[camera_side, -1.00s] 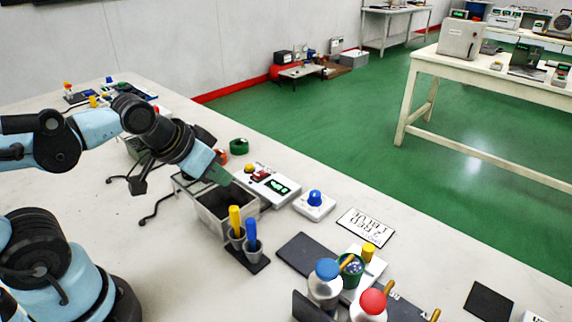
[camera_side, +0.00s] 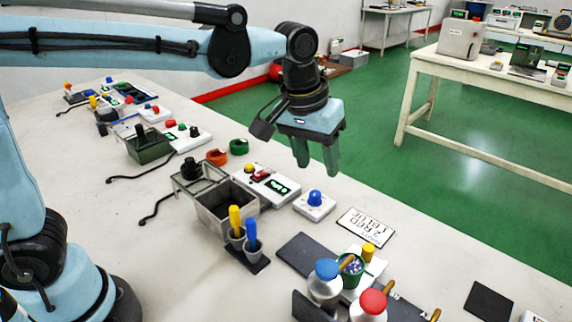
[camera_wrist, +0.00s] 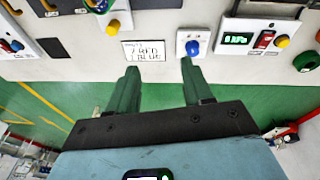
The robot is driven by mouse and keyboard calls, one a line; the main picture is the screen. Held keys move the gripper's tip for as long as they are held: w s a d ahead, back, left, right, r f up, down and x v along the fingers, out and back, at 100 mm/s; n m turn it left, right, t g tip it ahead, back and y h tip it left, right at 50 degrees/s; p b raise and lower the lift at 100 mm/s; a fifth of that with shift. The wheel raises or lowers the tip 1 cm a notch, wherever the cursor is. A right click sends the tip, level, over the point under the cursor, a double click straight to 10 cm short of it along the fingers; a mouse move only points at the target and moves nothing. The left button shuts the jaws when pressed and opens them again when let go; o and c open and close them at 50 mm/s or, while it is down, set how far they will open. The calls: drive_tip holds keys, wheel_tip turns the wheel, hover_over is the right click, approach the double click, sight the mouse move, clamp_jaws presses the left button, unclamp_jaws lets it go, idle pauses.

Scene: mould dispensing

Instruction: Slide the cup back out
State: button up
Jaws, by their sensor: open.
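A green cup (camera_side: 351,268) with bluish contents stands among the devices at the front right in the side view, partly hidden by the blue-topped bottle. Part of what looks like the same cup shows at the top edge of the wrist view (camera_wrist: 99,6). My gripper (camera_side: 317,166) hangs in the air, fingers down, above and behind the cup, well apart from it. In the wrist view its two green fingers (camera_wrist: 159,66) are spread with nothing between them.
Bottles with blue (camera_side: 327,270) and red (camera_side: 373,302) tops stand close by the cup. Bare table lies along the front left.

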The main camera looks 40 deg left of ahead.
sight(369, 247)
drive_tip(key=w+d+f+n+g, duration=0.1)
drive_tip(key=w+d+f+g, duration=0.2)
drive_tip(key=d, duration=0.8)
drive_tip(key=shift+t+y, duration=0.3)
drive_tip(key=shift+y, duration=0.1)
wheel_tip(369, 247, down, 13)
drive_tip(key=shift+d+f, duration=0.15)
drive_tip(key=shift+f, duration=0.05)
clamp_jaws()
